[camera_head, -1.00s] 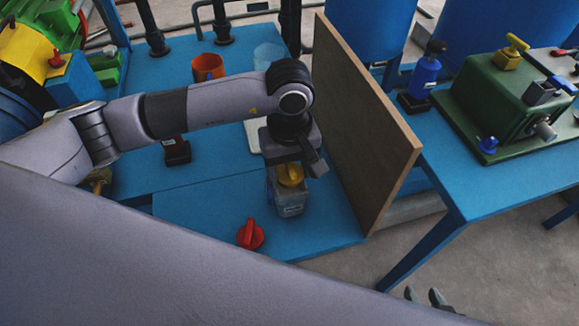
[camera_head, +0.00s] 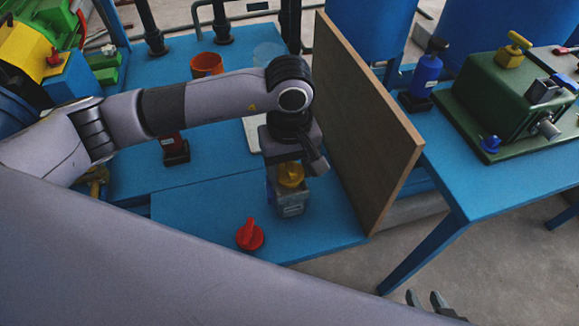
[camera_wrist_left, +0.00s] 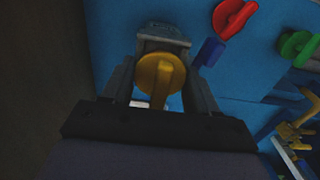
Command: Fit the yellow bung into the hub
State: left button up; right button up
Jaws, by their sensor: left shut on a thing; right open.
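The yellow bung (camera_head: 290,174) is a round cap with a raised grip bar. My left gripper (camera_head: 297,172) is shut on it; the left wrist view shows the bung (camera_wrist_left: 158,77) between the two fingers. The hub (camera_head: 292,202) looks like a grey block with a label on its front, standing on the blue table directly below the bung. Part of the hub also shows past the bung in the left wrist view (camera_wrist_left: 165,33). The bung covers the hub's top, so I cannot tell whether it is seated. My right gripper (camera_head: 427,300) is open and empty, low at the picture's bottom edge.
A red knob-like cap (camera_head: 249,235) lies on the blue table (camera_head: 200,215) left of the hub. A tall wooden panel (camera_head: 370,140) stands close on the right.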

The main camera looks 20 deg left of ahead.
jog(key=shift+a+f, duration=0.1)
dwell(0.4)
jog(key=shift+f+b, duration=1.1)
jog(key=shift+b, duration=0.05)
dwell(1.4)
jog(key=shift+f, duration=0.15)
jog(key=shift+f+b, duration=0.3)
jog(key=shift+b, duration=0.15)
dwell(0.7)
jog(key=shift+f+b, duration=0.6)
dwell(0.6)
dwell(0.4)
